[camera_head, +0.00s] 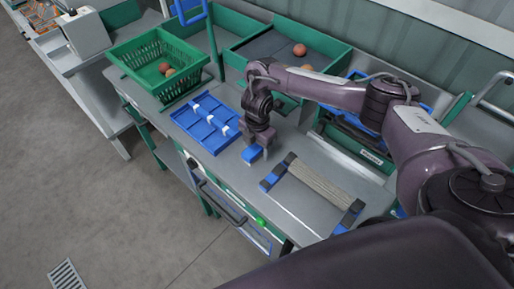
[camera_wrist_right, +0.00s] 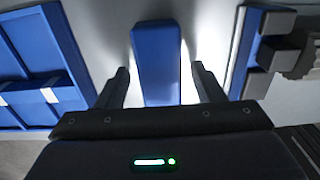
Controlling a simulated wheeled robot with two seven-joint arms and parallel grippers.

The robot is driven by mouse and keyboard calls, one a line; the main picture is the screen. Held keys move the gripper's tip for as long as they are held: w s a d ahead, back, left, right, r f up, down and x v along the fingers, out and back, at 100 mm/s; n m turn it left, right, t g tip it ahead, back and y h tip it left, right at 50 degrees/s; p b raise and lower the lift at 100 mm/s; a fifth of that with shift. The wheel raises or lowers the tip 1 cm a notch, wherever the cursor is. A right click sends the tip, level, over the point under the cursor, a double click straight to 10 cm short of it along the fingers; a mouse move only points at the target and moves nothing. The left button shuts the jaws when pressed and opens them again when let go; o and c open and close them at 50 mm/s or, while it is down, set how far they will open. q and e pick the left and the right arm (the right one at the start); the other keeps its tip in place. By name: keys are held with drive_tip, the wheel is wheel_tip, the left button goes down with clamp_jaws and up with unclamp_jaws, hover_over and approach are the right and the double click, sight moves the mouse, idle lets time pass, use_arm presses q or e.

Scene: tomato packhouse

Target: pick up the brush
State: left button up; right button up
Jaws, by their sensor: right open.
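A small blue block, seemingly the brush (camera_head: 252,154), lies on the grey metal worktop below my right gripper (camera_head: 260,145). No bristles show from here. In the right wrist view the blue brush (camera_wrist_right: 157,62) points away between the two fingertips of my right gripper (camera_wrist_right: 160,72). The gripper is open, with a gap visible on each side of the brush. My left gripper is not in view.
A blue divided tray (camera_head: 205,124) lies left of the brush. A holder with blue-black end bars and beige strands (camera_head: 320,186) lies to the right. Behind stand a green basket (camera_head: 190,82) and a green-edged tray (camera_head: 337,64) with tomatoes. The worktop's front edge (camera_head: 232,192) is near.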

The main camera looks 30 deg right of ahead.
sight(257, 146)
drive_tip(key=shift+f, duration=0.1)
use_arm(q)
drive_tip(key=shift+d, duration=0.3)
use_arm(e)
drive_tip(key=c, duration=1.1)
